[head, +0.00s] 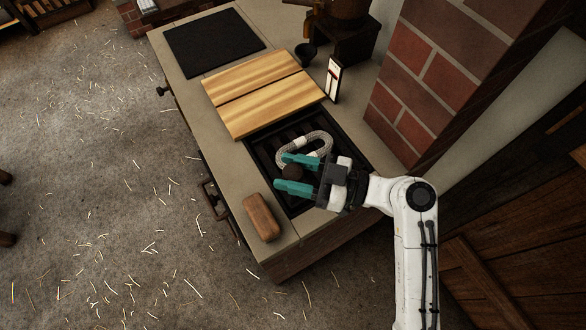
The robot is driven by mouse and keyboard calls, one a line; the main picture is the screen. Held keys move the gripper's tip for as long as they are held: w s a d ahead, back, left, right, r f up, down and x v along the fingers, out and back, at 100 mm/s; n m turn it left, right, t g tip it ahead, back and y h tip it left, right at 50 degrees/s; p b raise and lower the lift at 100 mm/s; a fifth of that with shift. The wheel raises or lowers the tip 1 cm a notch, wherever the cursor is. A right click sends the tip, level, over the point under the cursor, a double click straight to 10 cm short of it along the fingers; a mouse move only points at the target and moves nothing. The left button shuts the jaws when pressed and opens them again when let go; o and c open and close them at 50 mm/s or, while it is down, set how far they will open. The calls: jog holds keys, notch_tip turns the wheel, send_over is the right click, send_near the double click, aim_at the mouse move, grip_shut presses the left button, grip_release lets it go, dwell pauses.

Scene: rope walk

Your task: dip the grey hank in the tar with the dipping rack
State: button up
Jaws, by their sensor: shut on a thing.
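The grey hank (323,138) is a pale looped coil with lighter bands. It lies on the black slatted dipping rack (264,158), in a dark rectangular opening in the counter. My gripper (280,171) is over the near part of the rack, just below the hank in the picture. Its teal fingers are shut on a dark round knob (294,173), which looks like the rack's handle. The knob's join to the rack is hidden. My gripper and wrist cover the right near part of the opening. I cannot make out a tar surface under the rack.
Two light wooden boards (262,88) lie beside the opening. A brown block (262,217) sits at the counter's near left edge. A white gauge-like panel (333,78) and a dark cup (305,54) stand behind. A brick pillar (432,80) rises close on the right.

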grip_shut()
notch_tip(320, 180, down, 5)
jog(key=b, duration=0.5)
jog(key=shift+r, duration=0.25)
jog(key=o, duration=1)
grip_release()
jog(key=s+d+b, duration=0.2)
jog(key=d, duration=0.8)
jog(key=shift+d, duration=0.35)
